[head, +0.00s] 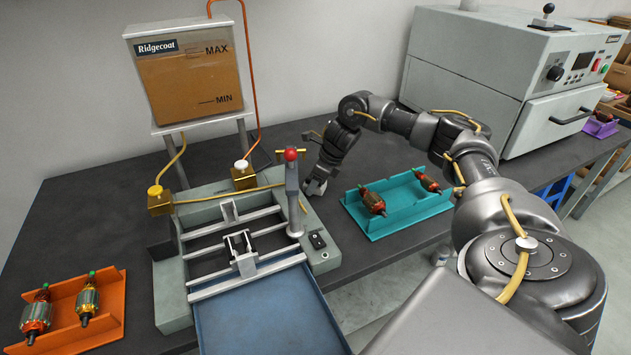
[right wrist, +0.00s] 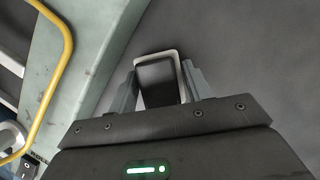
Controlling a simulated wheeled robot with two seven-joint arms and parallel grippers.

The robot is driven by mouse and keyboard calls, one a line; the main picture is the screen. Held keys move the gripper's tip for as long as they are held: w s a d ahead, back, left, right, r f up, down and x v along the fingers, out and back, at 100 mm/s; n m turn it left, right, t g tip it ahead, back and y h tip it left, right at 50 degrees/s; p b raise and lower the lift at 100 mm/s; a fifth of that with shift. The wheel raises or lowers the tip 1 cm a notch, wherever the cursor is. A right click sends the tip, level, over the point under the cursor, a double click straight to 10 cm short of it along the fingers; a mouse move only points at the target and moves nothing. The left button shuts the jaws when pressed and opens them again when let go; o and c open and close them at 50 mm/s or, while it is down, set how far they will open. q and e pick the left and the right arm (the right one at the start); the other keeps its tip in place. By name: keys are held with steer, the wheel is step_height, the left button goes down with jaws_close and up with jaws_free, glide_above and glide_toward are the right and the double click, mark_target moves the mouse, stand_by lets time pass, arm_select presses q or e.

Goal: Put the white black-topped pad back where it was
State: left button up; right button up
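The white black-topped pad (right wrist: 157,78) shows in the right wrist view between the two fingers of my right gripper (right wrist: 160,88). The fingers lie close against its sides, and its black top faces the camera. In the head view my right gripper (head: 316,187) points down at the dark bench, just right of the grey winding machine's back corner. The pad is too small and hidden to make out there. Whether it touches the bench is not clear. My left gripper is not in view.
The grey machine (head: 172,300) with its red-knobbed lever (head: 292,190) stands left of my right gripper. A teal tray (head: 405,215) with two armatures lies to the right. An orange tray (head: 105,325) sits front left. Bare bench (head: 90,200) lies at left.

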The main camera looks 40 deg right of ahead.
steer(key=o, duration=0.3)
steer(key=shift+r, duration=0.15)
steer(key=b+v, duration=0.1)
steer(key=v, duration=0.6)
steer(key=p+v, duration=0.1)
steer(key=v, duration=0.4)
